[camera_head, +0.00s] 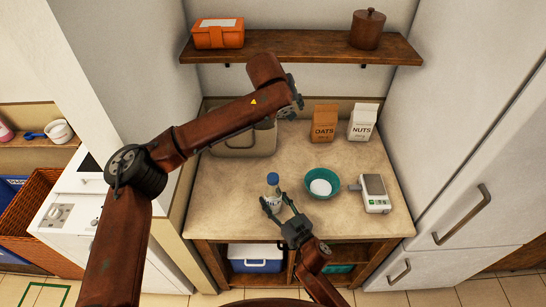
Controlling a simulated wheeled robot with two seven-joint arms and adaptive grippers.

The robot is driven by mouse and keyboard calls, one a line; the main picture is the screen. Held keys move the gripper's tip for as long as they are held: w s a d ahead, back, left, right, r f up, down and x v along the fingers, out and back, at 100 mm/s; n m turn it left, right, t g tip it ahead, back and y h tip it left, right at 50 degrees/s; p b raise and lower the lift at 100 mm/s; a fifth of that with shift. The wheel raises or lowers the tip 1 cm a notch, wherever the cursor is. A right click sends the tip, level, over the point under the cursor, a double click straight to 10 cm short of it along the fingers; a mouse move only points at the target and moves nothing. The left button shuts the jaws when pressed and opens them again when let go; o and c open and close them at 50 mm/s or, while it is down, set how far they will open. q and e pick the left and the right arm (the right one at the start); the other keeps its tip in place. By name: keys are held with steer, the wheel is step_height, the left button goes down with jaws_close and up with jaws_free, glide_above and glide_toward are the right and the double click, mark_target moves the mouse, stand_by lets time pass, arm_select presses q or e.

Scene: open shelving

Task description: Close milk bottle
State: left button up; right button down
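The milk bottle (273,190) stands upright near the front of the counter, with a blue cap (272,178) at its top. My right gripper (276,203) comes in from the front, with its two fingers spread around the lower part of the bottle. I cannot tell whether the fingers touch it. The gripper hides part of the bottle's base. My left arm reaches across the back of the counter. Dark parts of my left gripper (293,93) show at its end below the shelf, away from the bottle, and its fingers are not clear.
A teal bowl (310,188) with white contents and a scale (375,193) stand right of the bottle. An oats box (324,124) and a nuts box (362,123) stand behind. My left arm partly hides a beige appliance (245,146). A wooden shelf (300,50) overhangs the back.

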arm_select(q)
steer(key=s+a+f+n+g+y, duration=0.1)
steer(key=s+a+f+n+g, duration=0.1)
steer(key=s+f+n+g, duration=0.25)
steer(key=n+g+y, duration=0.2)
steer(key=n, duration=0.1)
glide_above(273, 177)
step_height(273, 177, down, 3)
steer(key=shift+f, duration=0.1)
steer(key=shift+f, duration=3.95)
steer(key=shift+c, duration=0.4)
